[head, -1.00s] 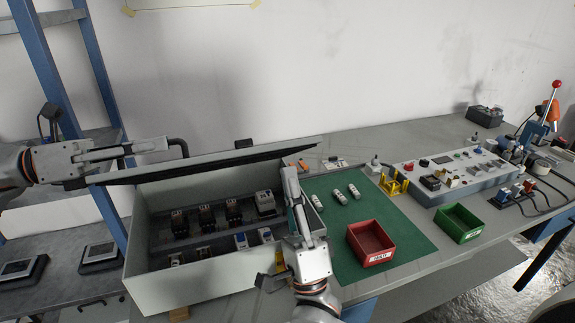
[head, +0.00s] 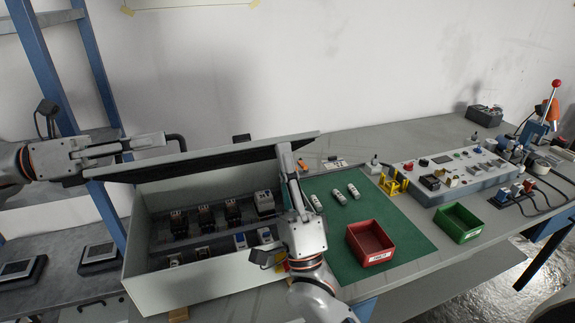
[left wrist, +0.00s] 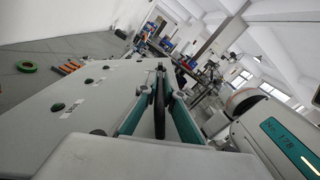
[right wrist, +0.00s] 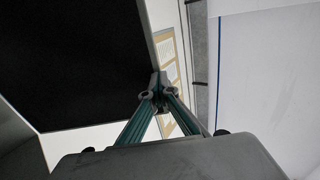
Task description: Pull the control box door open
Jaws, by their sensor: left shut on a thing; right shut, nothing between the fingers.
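The grey control box (head: 195,285) stands on the left part of the bench. Its door (head: 205,157) is raised above the box and tilted, partly open, with a dark inner side. My left gripper (head: 163,142) is shut on the black handle (head: 181,140) at the door's left part. The handle also shows as a dark bar in the left wrist view (left wrist: 160,108). My right gripper (head: 284,150) is shut and empty at the door's right end. In the right wrist view its fingertips (right wrist: 157,92) are close to the dark inner panel's corner (right wrist: 80,60); contact is unclear.
Inside the box are several switches and relays (head: 232,208). To the right are a green mat (head: 400,245), a red bin (head: 369,243), a green bin (head: 460,223) and a control panel (head: 455,180). A blue-framed shelf (head: 45,60) stands at the left.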

